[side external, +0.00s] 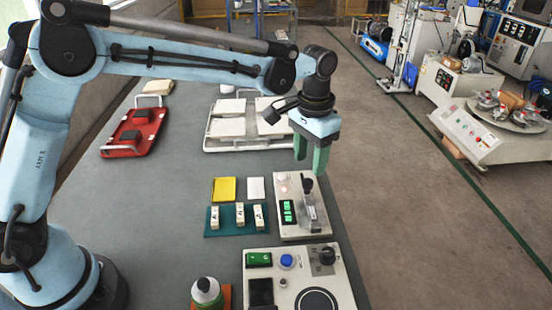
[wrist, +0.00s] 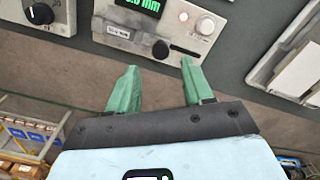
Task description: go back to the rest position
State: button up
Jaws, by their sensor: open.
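My gripper (side external: 313,158) has two green fingers pointing down. It hangs above the back end of a light grey test device (side external: 318,222) with a green display and a dark lever. In the wrist view my gripper (wrist: 160,82) shows its two fingers apart with nothing between them. The device also shows in the wrist view (wrist: 130,37), with a slot, a dark knob and a lit red button. Three pale tiles (side external: 240,213) stand on a teal mat (side external: 228,229) left of the device. No tile is in my gripper.
A yellow pad (side external: 223,189) and a white pad (side external: 256,188) lie behind the mat. A white rack (side external: 222,143) and red tray (side external: 132,133) are farther back.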

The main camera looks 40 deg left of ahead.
jog(key=s+a+r+n+t, duration=0.1)
jog(key=s+a+r+t, duration=0.2)
jog(key=s+a+r, duration=0.4)
jog(key=s+a+f+n+t, duration=0.2)
jog(key=s+a+f+t, duration=0.1)
jog(key=s+a, duration=0.4)
jog(key=s+t, duration=0.1)
jog(key=s, duration=0.2)
jog(key=shift+s+a, duration=0.2)
jog(key=shift+s, duration=0.05)
jog(key=shift+c, duration=0.3)
dwell(1.1)
